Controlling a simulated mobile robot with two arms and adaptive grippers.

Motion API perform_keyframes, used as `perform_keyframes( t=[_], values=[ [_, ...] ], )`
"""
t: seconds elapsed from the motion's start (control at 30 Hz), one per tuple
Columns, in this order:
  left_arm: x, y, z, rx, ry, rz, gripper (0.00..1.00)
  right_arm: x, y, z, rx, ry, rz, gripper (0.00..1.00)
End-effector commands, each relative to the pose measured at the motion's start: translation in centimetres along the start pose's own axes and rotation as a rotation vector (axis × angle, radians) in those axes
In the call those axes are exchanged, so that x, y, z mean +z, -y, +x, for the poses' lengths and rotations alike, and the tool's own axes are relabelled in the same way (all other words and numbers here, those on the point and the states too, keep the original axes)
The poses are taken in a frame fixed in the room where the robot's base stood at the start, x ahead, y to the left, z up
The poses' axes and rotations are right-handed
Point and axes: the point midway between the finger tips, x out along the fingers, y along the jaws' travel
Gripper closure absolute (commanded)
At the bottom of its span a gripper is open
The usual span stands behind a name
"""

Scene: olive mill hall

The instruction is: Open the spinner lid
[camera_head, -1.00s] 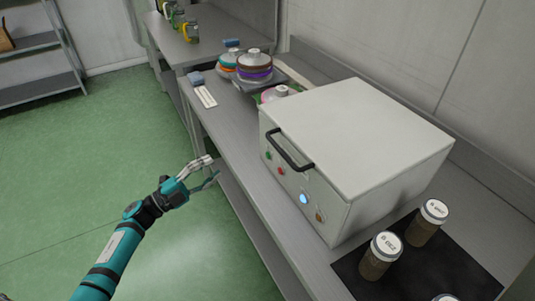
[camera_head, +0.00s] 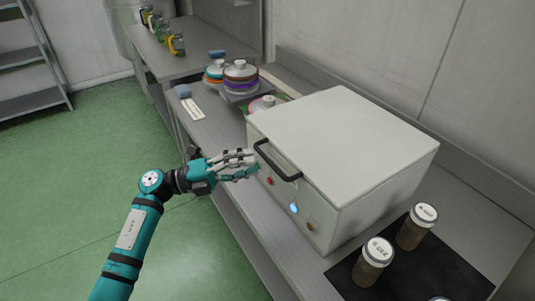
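The spinner (camera_head: 330,165) is a pale grey-white box on the steel bench, with a flat lid (camera_head: 345,130) that lies shut. A black bar handle (camera_head: 278,163) runs along its front upper edge. Below the handle are small buttons, one lit blue (camera_head: 294,208). My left gripper (camera_head: 254,164) is in front of the spinner, just left of the handle. Its fingers point at the handle and are apart, with nothing seen between them. I cannot tell whether a fingertip touches the handle or the front. My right gripper is not in view.
Brown jars with white lids (camera_head: 374,262) stand on a black mat (camera_head: 440,270) at the right. Stacked round containers (camera_head: 240,76) stand behind the spinner, near a white strip (camera_head: 193,109). Open green floor (camera_head: 90,190) lies to the left.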

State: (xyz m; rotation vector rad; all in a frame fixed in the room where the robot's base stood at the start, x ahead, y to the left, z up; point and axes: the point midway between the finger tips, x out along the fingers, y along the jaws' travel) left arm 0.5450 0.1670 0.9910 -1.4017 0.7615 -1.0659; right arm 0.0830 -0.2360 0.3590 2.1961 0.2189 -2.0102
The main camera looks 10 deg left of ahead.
Motion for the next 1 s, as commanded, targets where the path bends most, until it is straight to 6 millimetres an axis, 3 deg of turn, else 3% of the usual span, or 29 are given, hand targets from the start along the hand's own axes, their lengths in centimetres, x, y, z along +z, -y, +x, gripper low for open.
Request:
perform_keyframes(
  t=[0.1,0.3,0.67,0.93,1.0],
  values=[
    [0.0,0.3,2.4,-0.004,-0.001,-0.001,0.66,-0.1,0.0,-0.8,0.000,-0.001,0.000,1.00],
    [0.0,0.1,4.7,-0.002,0.001,-0.002,0.66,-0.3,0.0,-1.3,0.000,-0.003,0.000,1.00],
    [0.0,-0.1,5.3,0.000,0.001,0.000,0.66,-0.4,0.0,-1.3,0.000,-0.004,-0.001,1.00],
    [0.0,-0.1,5.2,0.000,0.001,0.000,0.97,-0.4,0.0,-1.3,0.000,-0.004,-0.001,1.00],
    [0.0,-0.1,5.2,0.000,0.001,-0.001,1.00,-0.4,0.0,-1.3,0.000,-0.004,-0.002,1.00]
  ],
)
